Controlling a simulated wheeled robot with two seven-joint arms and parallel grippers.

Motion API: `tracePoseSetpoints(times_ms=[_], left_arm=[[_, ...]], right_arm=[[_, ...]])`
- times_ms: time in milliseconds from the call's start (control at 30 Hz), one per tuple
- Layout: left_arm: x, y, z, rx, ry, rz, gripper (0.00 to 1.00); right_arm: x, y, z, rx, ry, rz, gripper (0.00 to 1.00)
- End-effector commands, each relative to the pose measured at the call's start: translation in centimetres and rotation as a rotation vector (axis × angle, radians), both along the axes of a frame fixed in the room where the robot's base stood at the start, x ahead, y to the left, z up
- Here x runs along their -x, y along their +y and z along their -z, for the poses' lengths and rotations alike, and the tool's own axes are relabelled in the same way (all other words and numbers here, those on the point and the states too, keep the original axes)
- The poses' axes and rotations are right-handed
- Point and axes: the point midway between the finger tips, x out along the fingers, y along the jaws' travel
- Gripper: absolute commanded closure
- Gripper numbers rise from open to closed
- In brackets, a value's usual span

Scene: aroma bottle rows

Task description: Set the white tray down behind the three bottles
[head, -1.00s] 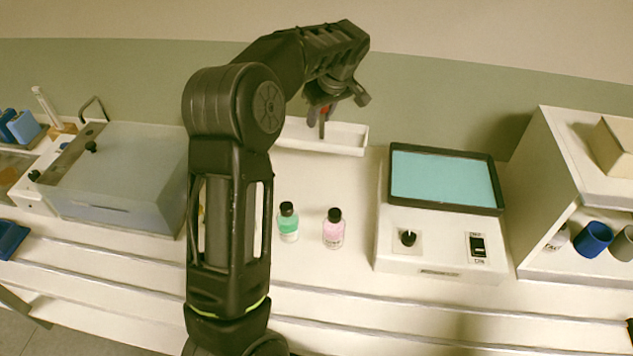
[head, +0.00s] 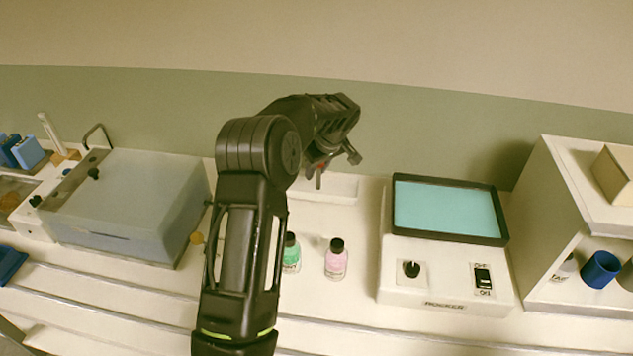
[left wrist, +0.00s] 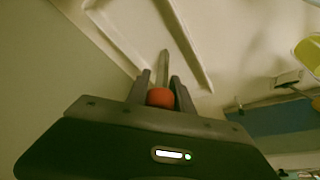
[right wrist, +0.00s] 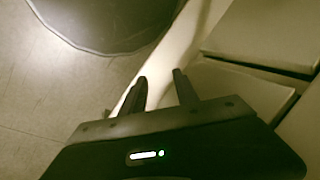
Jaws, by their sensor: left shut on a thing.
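The white tray (head: 340,188) is at the back of the bench, behind the bottles, near the wall. My left gripper (head: 319,178) is above it, shut on its upright post below a red knob (left wrist: 160,97). The tray's long walls (left wrist: 190,50) show in the left wrist view. I cannot tell if its base touches the bench. The green bottle (head: 291,254) and pink bottle (head: 336,260) stand upright with black caps. An amber patch (head: 197,238) left of my arm may be the third bottle, mostly hidden. My right gripper (right wrist: 160,88) is open and empty.
A grey lidded box (head: 130,205) stands at left. The right gripper is over the floor and furniture edge.

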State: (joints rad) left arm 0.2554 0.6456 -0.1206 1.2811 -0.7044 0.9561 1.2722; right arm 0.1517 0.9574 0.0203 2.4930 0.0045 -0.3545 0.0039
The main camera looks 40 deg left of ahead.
Motion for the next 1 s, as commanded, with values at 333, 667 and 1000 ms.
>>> tracePoseSetpoints(times_ms=[333,667,1000], left_arm=[[-0.1,0.1,0.7,-0.002,-0.003,0.001,1.0],[0.0,0.1,4.0,-0.001,0.001,0.001,1.0],[-0.1,0.0,4.6,-0.001,-0.002,0.001,1.0]], right_arm=[[0.0,0.0,-0.1,0.001,0.001,0.001,0.64],[0.2,-0.1,-1.1,0.003,0.004,0.002,0.64],[0.2,-0.1,-0.8,0.003,0.004,0.002,0.64]])
